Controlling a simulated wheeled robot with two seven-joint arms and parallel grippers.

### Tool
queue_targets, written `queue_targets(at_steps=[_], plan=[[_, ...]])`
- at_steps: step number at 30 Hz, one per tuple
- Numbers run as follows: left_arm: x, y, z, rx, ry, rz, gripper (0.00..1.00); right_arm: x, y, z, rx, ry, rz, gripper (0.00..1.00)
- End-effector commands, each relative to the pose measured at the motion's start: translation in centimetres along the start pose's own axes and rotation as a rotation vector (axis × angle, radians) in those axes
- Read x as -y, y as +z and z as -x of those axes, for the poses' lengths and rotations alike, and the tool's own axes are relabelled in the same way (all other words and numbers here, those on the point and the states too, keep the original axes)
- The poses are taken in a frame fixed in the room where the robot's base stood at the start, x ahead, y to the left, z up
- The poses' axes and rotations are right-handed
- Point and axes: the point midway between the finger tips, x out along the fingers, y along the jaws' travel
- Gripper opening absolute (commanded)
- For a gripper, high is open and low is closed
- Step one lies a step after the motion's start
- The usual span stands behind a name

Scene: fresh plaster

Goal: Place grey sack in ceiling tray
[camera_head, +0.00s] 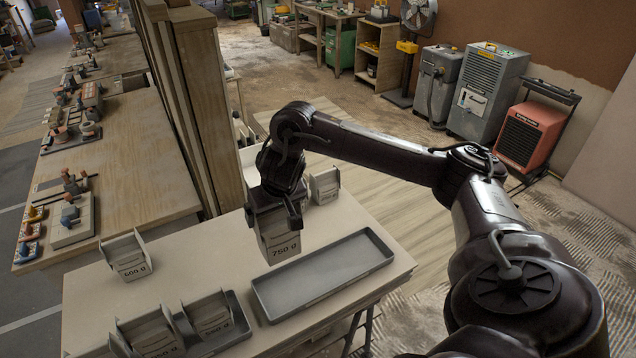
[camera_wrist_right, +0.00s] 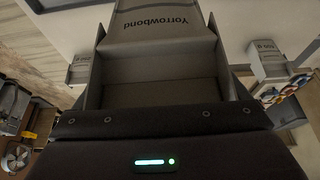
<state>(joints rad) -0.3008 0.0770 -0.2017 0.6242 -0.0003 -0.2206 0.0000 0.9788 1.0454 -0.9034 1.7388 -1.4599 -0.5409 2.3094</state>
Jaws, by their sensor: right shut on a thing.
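My right gripper (camera_head: 277,203) is shut on a grey sack (camera_head: 281,242) marked 750 g. It holds the sack upright over the table, just behind the empty tray. In the right wrist view the sack (camera_wrist_right: 155,40) fills the upper middle and shows the word Yorrowbond. A long grey tray (camera_head: 384,262) lies empty on the table. A second grey tray (camera_head: 240,330) at the front left holds sacks (camera_head: 208,315). I cannot read which tray is the ceiling one. My left gripper is not in view.
One sack (camera_head: 128,256) stands alone on the table (camera_head: 185,262) at the left, another (camera_head: 325,186) behind the held one. A wooden partition (camera_head: 190,100) rises at the table's back left. A workbench (camera_head: 130,150) with tools stands beyond. Grey machines (camera_head: 487,90) and a red heater (camera_head: 530,135) stand far right.

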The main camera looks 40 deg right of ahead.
Motion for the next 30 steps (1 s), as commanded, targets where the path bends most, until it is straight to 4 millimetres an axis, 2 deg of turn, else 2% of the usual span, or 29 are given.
queue_targets(at_steps=[5,17,18,21,30], plan=[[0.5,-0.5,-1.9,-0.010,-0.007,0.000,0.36,0.1,1.1,-2.6,0.001,-0.003,-0.002,0.40],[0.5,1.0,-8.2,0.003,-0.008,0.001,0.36,0.1,4.9,-11.7,0.001,-0.003,-0.004,0.40],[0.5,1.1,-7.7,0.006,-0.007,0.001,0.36,0.0,5.0,-11.9,0.002,0.000,-0.003,0.40],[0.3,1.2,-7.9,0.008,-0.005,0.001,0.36,0.0,5.5,-13.3,0.000,0.000,-0.002,0.40],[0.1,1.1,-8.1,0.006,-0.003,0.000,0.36,0.0,6.4,-15.6,0.000,0.001,-0.001,0.40]])
